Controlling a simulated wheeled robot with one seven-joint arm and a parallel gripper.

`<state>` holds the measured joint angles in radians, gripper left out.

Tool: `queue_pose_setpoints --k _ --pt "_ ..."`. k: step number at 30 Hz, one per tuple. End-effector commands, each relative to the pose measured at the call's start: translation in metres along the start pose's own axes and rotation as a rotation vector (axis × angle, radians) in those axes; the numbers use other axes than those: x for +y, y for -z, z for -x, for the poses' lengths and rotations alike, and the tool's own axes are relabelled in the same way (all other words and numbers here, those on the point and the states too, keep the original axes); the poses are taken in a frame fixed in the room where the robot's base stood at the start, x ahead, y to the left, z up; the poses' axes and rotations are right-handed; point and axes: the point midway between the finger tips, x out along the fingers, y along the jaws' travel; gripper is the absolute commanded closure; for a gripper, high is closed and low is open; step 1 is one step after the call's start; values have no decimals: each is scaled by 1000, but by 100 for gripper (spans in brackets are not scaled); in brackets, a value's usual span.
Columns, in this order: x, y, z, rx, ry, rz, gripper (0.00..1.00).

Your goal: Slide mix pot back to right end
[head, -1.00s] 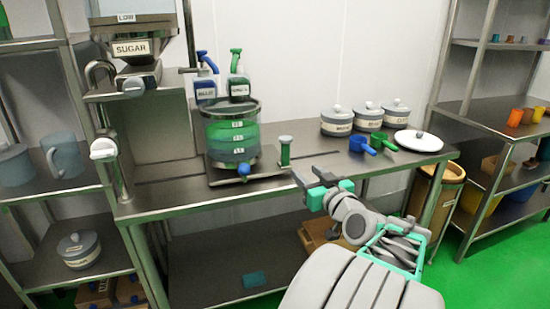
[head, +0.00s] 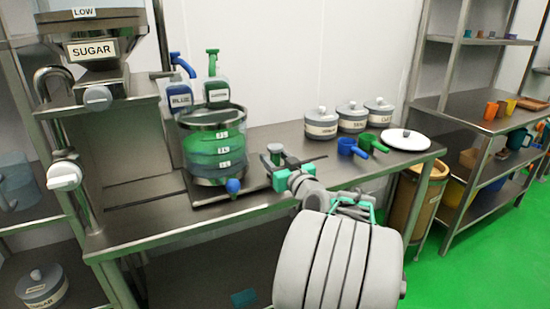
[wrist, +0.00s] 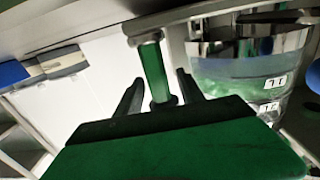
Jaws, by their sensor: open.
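The mix pot (head: 215,152) is a clear round vessel with a metal rim, level marks, greenish contents and a blue tap knob at its front. It stands on a dark sliding base (head: 208,194) left of the table's middle. An upright post handle (head: 274,149) with a grey cap rises at the base's right side. In the wrist view the handle's green grip (wrist: 154,72) shows between my two open fingers, with the pot (wrist: 240,70) beside it. My gripper (head: 284,164) is open at the handle. I cannot tell whether the fingers touch it.
A sugar dispenser (head: 95,50) and a tap (head: 62,175) stand at the left. Blue (head: 181,97) and green pump bottles are behind the pot. Lidded jars (head: 320,122), blue and green scoops (head: 350,147) and a white lid (head: 406,140) occupy the table's right part.

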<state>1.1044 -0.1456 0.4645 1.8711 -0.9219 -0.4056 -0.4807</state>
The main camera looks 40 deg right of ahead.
Motion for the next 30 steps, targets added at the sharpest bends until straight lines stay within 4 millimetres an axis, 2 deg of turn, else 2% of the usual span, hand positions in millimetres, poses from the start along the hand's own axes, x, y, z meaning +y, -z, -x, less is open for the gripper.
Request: queue_pose_setpoints --k 8,24,30 --pt "1 1 -3 1 -3 0 55" --pt "2 0 -2 1 -4 0 99" --pt "2 0 -2 0 -4 0 100"
